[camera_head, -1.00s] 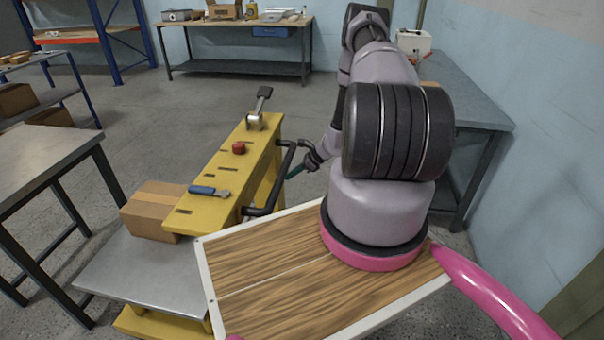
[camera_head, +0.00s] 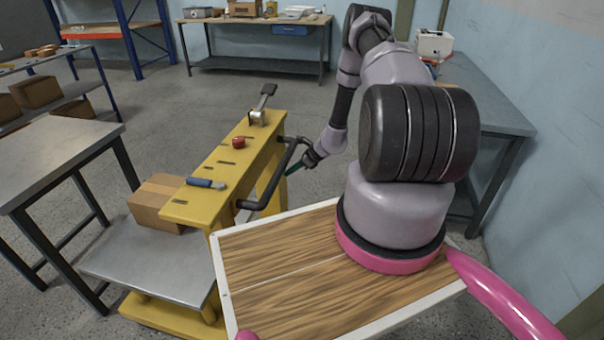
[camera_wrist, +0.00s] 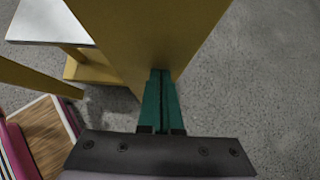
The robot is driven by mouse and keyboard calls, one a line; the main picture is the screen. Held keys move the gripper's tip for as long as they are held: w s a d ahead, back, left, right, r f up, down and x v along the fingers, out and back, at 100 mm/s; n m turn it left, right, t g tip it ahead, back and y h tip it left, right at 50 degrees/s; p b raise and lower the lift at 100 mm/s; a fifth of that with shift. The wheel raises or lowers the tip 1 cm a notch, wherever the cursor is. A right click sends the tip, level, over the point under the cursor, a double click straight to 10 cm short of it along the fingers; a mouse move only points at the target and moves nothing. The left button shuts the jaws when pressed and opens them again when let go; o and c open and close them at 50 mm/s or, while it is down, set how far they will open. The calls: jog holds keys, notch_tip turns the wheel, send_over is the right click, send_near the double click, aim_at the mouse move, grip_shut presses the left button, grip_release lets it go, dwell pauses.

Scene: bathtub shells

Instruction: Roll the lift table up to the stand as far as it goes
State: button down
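The lift table has a yellow column (camera_head: 222,165), a black bar handle (camera_head: 268,185) and a grey steel platform (camera_head: 150,262). A cardboard box (camera_head: 160,200) sits on the platform by the column. The stand (camera_head: 62,150), a grey-topped table on dark legs, is left of the lift table. Floor shows between stand top and platform; I cannot tell whether they touch lower down. My gripper (camera_head: 300,166) is at the column's right side by the handle. In the wrist view its green fingers (camera_wrist: 161,75) are together, nothing visible between them, tips at the yellow column (camera_wrist: 145,35).
A red button (camera_head: 238,142), a blue-handled tool (camera_head: 205,183) and a lever (camera_head: 262,100) are on the column top. A workbench (camera_head: 255,64) stands at the back, a grey bench (camera_head: 490,95) at the right, shelves (camera_head: 50,100) at the left. Floor behind the column is open.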

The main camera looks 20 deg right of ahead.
jog(key=w+a, duration=0.8)
jog(key=a, duration=0.3)
jog(key=shift+a+r, duration=0.15)
